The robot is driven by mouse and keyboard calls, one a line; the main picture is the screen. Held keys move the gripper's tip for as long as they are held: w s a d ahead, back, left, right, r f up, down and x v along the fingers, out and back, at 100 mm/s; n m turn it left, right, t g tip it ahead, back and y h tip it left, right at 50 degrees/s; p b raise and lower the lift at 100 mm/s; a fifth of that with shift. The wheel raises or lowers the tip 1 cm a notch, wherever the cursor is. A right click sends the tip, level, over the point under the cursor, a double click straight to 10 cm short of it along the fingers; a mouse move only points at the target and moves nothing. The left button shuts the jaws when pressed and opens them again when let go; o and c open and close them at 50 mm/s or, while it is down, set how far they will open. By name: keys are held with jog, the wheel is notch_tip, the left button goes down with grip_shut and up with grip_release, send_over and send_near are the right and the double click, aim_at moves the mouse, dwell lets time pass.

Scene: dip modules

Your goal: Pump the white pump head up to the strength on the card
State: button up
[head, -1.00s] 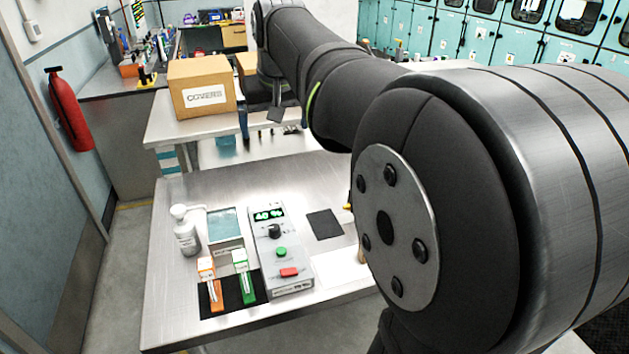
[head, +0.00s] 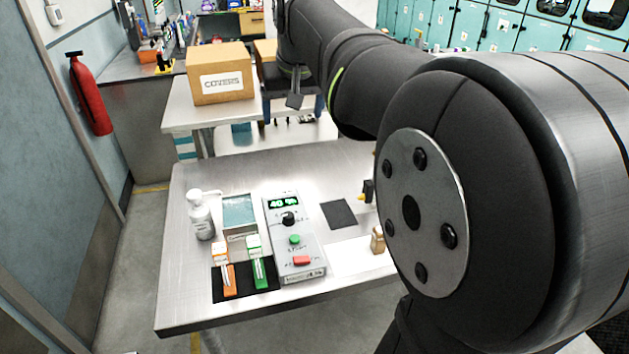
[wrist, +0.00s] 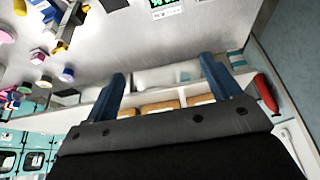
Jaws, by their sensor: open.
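I cannot make out a strength card for certain. My gripper (wrist: 167,84) is open and empty in the wrist view, its two blue fingers apart. It is well away from the bottle, high and beyond the table's back part. The bottle cannot be made out in the wrist view.
A teal-filled bath (head: 239,212) stands between bottle and box. Orange (head: 229,280) and green (head: 259,272) handled strips lie on a black mat (head: 218,290). A dark square pad (head: 338,214) lies right of the box. A COVERS carton (head: 221,75) stands on the table behind.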

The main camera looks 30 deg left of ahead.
grip_shut()
dwell(1.4)
